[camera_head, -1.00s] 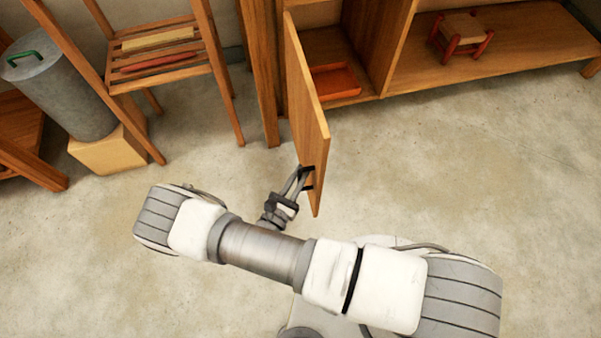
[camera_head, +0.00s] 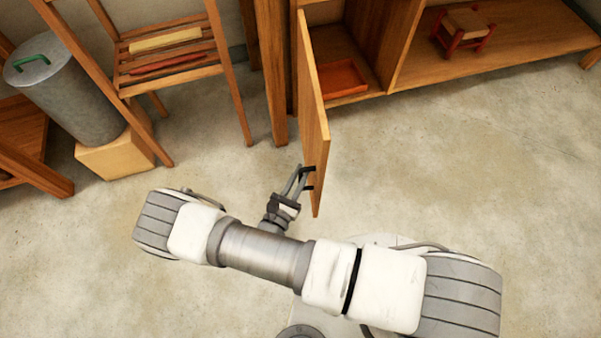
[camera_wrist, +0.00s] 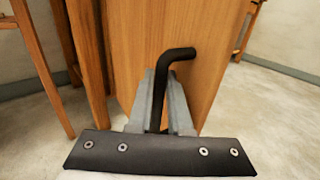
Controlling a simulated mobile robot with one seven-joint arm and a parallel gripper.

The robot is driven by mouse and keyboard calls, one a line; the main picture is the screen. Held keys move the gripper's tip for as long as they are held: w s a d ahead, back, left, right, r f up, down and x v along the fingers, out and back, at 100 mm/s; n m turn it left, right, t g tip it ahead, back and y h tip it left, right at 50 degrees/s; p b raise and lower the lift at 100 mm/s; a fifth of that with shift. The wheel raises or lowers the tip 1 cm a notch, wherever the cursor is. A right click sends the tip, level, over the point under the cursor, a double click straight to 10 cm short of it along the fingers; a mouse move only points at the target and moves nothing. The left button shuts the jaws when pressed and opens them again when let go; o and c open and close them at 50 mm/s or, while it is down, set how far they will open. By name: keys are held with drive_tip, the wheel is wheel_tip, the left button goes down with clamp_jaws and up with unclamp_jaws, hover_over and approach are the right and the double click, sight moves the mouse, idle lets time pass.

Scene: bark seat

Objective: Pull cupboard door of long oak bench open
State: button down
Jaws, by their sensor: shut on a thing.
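The oak cupboard door (camera_head: 312,105) of the long oak bench (camera_head: 480,70) stands wide open, swung out from the bench front toward me. Its black bar handle (camera_wrist: 177,56) is on the door's outer face, near the free edge. My gripper (camera_head: 302,178) is shut on the handle at the left of the door. In the wrist view the grey fingers (camera_wrist: 162,100) sit on both sides of the handle's bar. Part of the handle is hidden by the fingers.
An orange tray (camera_head: 338,78) lies inside the open compartment. A small red stool (camera_head: 464,30) stands on the bench's lower board at right. At left are a slatted wooden chair (camera_head: 168,60) and a grey metal bin (camera_head: 65,90) on a block (camera_head: 112,155). The floor around the door is clear.

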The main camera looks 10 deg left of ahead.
idle(0.5)
drive_tip(key=c, duration=0.8)
unclamp_jaws()
drive_tip(key=shift+c, duration=0.2)
drive_tip(key=shift+s+a, duration=0.1)
drive_tip(key=s+a+p, duration=0.2)
drive_tip(key=s+a, duration=0.1)
drive_tip(key=s, duration=1.4)
drive_tip(key=shift+a, duration=0.15)
